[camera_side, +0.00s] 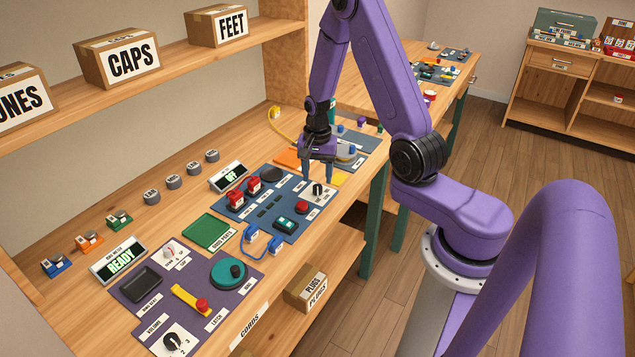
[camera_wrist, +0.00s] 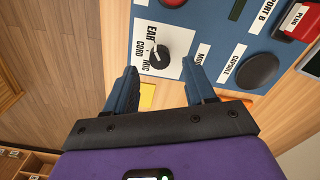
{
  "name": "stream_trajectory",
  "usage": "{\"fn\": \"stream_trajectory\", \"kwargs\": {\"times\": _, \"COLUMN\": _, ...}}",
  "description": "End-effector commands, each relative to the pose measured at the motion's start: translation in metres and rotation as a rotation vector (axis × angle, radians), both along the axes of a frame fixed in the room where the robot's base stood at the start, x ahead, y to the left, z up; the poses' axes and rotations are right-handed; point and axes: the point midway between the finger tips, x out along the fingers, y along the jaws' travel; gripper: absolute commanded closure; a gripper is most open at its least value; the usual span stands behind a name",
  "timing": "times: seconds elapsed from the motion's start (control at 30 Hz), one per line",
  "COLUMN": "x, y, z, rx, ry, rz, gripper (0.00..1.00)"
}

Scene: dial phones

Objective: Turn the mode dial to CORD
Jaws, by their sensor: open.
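The mode dial (camera_side: 318,188) is a small black knob on a white label at the right end of the blue panel. In the wrist view the dial (camera_wrist: 155,57) has EAR, CORD and MIC printed on the label's left and lower side. A pale pointer mark shows on the knob, but I cannot tell surely which word it points at. My gripper (camera_side: 319,174) points down just above the dial. In the wrist view the gripper (camera_wrist: 162,86) is open and empty, with the dial ahead of the gap between its fingers and apart from them.
The blue panel (camera_side: 262,222) also carries red plugs (camera_side: 235,200), a red button (camera_side: 301,207) and a green switch (camera_side: 286,224). A display reading OFF (camera_side: 228,176) stands behind it. A purple panel (camera_side: 215,308) with other controls lies front left. Boxes sit on the shelf above.

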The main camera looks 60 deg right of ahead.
Motion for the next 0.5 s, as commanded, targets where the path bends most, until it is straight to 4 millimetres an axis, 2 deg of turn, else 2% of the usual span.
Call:
{"fn": "stream_trajectory", "kwargs": {"times": 0.2, "x": 0.000, "y": 0.000, "z": -0.024, "rx": 0.001, "ry": 0.003, "rz": 0.000, "gripper": 0.46}}
{"fn": "stream_trajectory", "kwargs": {"times": 0.5, "x": 0.000, "y": 0.000, "z": -0.033, "rx": 0.000, "ry": 0.000, "rz": 0.000, "gripper": 0.46}}
